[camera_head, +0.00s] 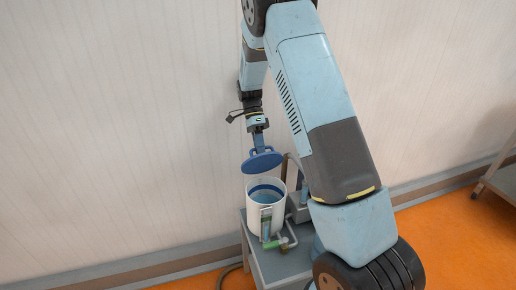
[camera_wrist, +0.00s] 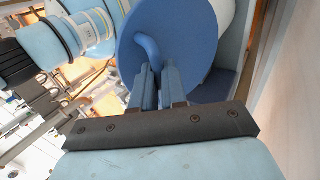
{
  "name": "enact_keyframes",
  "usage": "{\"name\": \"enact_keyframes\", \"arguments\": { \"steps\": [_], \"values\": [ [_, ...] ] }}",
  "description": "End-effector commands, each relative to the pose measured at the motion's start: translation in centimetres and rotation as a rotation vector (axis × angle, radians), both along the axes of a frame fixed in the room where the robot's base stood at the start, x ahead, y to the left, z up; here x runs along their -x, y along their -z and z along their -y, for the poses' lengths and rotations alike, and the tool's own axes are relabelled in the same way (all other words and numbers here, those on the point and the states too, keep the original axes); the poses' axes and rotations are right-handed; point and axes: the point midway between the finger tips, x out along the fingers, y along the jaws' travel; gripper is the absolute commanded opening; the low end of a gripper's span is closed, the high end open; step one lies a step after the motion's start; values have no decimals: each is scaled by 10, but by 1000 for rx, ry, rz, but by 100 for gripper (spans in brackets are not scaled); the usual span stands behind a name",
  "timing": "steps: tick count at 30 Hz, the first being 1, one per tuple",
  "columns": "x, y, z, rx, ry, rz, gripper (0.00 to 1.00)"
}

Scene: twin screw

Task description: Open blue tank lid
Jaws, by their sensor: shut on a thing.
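The white tank (camera_head: 265,207) stands on a grey stand, and its open mouth with a blue inner rim shows in the head view. The blue lid (camera_head: 262,162) is above the tank, apart from it and slightly tilted. My gripper (camera_head: 260,143) is above the lid. In the wrist view the lid (camera_wrist: 165,40) is a large blue disc with a curved blue handle (camera_wrist: 148,45). My gripper (camera_wrist: 158,88) has its two blue-grey fingers shut on this handle. The fingertips partly hide the handle's end.
The grey stand (camera_head: 283,265) also carries pipes with a green fitting (camera_head: 271,245) and a grey box (camera_head: 298,207) right of the tank. A pale panelled wall (camera_head: 110,120) is close behind. Orange floor (camera_head: 450,240) is open at the right, with a metal rack (camera_head: 500,180) at the edge.

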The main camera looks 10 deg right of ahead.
Motion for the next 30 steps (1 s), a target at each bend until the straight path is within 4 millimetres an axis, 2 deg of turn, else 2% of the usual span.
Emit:
{"name": "enact_keyframes", "arguments": {
  "steps": [5,6,13,23,29,30],
  "values": [
    [1,5,3,3,0,-2,0],
    [1,5,3,3,0,-2,16],
    [0,3,3,3,2,-1,38],
    [0,-3,2,1,2,0,38],
    [0,-29,2,2,1,2,38],
    [5,-34,2,2,1,0,38]
  ]
}}
